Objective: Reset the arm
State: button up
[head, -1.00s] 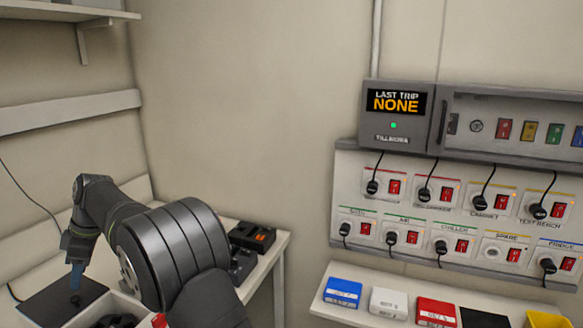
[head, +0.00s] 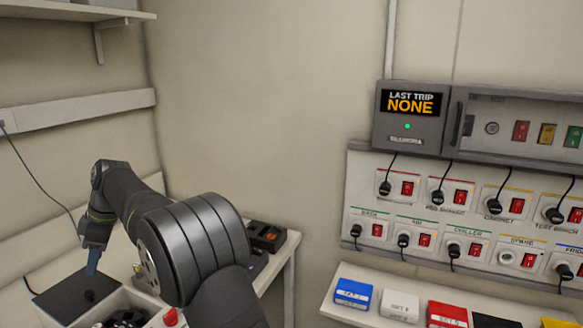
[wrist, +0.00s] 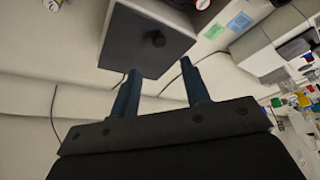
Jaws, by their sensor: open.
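My gripper (head: 91,268) is at the lower left of the head view, above a dark square lid (head: 62,297) with a black knob. In the wrist view, my gripper (wrist: 160,68) has its two blue fingers spread wide with nothing between them. The lid (wrist: 135,40) and its knob (wrist: 154,39) lie beyond the fingertips, and the fingers look clear of the knob. What the lid covers is hidden.
A white bin with dark items (head: 125,318) and a red button (head: 170,317) are beside the lid. A black device (head: 266,236) sits at the bench's back. A breaker panel (head: 460,215) with plugs hangs right, above a shelf of coloured boxes (head: 353,293).

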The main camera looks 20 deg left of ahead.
aim_at(89, 292)
jog(key=x, duration=0.8)
jog(key=shift+s+f, duration=0.15)
jog(key=shift+f, duration=0.2)
jog(key=d, duration=1.6)
jog(key=v, duration=1.7)
jog(key=x, duration=1.5)
jog(key=shift+s+a+f, duration=0.15)
jog(key=shift+f, duration=0.25)
jog(key=shift+s+a+f, duration=0.1)
jog(key=shift+a+f, duration=0.15)
jog(key=shift+a, duration=0.9)
jog(key=shift+a+f, duration=0.25)
jog(key=shift+a, duration=0.95)
